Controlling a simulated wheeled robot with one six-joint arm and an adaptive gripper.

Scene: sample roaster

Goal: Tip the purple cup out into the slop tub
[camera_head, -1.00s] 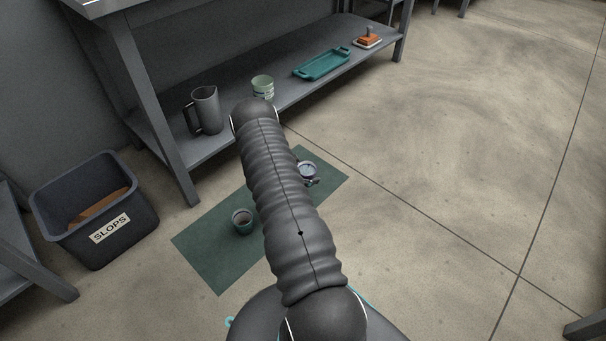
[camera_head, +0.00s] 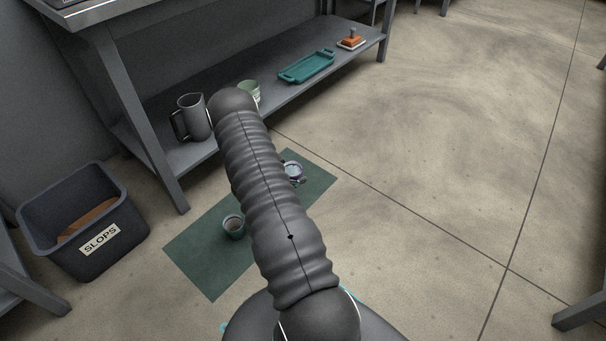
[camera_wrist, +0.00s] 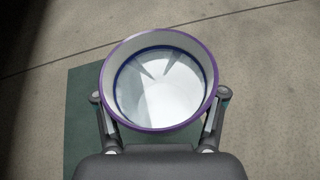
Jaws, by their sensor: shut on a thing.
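The purple cup (camera_wrist: 160,80) fills the middle of the wrist view. It has a purple rim, a pale inner wall and a shiny, clear-looking surface inside. My gripper (camera_wrist: 160,96) is shut on it, one finger on each side, and the cup looks upright. In the head view my arm hides most of the gripper; what looks like the held cup (camera_head: 293,171) shows just right of the arm, over the mat's far end. The slop tub (camera_head: 84,222), a dark square bin labelled SLOPS, stands on the floor at the left with something brown inside.
A green mat (camera_head: 205,262) lies under my arm, with a small teal-grey cup (camera_head: 234,227) of brown contents. A shelf behind holds a grey jug (camera_head: 193,117), a pale green cup (camera_head: 252,91), a teal tray (camera_head: 307,66) and an orange-topped item (camera_head: 351,40).

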